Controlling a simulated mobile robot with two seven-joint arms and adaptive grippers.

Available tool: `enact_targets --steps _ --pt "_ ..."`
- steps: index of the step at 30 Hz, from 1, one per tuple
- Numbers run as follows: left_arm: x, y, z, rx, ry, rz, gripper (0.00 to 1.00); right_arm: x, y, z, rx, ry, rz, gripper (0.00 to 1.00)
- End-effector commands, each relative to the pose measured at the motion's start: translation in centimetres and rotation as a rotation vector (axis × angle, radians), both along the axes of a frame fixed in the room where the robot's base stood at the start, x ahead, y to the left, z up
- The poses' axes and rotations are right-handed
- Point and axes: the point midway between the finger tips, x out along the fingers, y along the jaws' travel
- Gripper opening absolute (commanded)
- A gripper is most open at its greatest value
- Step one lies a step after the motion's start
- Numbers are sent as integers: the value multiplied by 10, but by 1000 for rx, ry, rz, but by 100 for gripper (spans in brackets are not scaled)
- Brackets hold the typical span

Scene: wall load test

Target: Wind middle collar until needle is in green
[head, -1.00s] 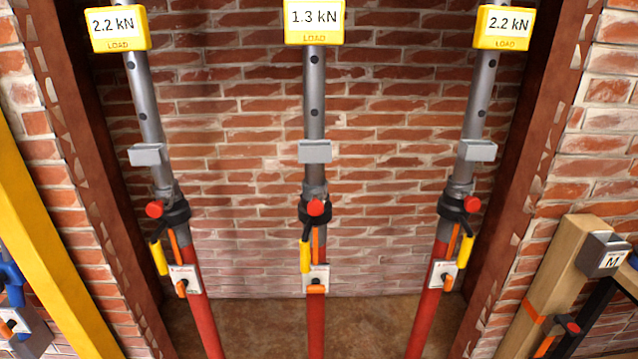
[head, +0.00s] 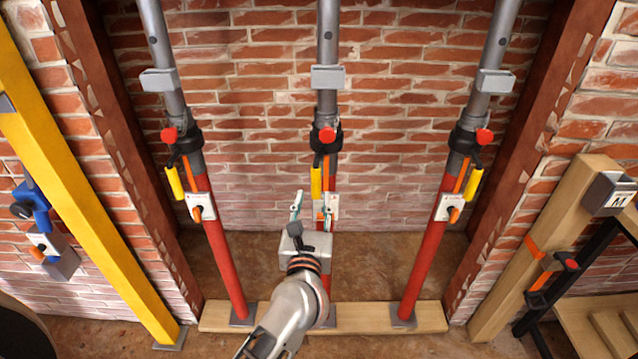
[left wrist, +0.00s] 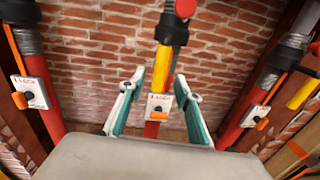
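The middle prop's black collar (head: 325,138) has a red knob and a yellow-gripped handle (head: 316,183) hanging down at its left. In the left wrist view the yellow handle (left wrist: 162,66) is straight ahead. Below it is a white plate with an orange lever (left wrist: 157,116). My left gripper (head: 313,204) is in front of the middle prop, below the collar. Its two green-lined fingers (left wrist: 158,88) stand wide apart with nothing held between them. The load display and its needle are out of view now. My right gripper is not in view.
Red-and-grey props stand at left (head: 222,250) and right (head: 428,250), on a wooden sill (head: 375,317). A yellow beam (head: 85,190) leans at far left. A wooden post (head: 535,250) leans at right. The space between the props is clear.

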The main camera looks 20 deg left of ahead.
Motion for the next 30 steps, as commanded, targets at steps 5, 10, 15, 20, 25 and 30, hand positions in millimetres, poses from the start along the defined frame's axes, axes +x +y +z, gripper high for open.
enact_targets --steps 5,10,15,20,25,30 --pt "14 1 0 -35 4 1 33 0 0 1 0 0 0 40" --pt "39 7 0 -32 3 1 33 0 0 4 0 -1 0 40" --pt "62 12 0 -29 3 0 33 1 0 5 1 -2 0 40" --pt "75 15 -1 -29 4 1 33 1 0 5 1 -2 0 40" --pt "78 16 -1 -29 4 0 33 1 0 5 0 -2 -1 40" --pt "77 16 -1 -29 4 0 28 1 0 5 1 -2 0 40"
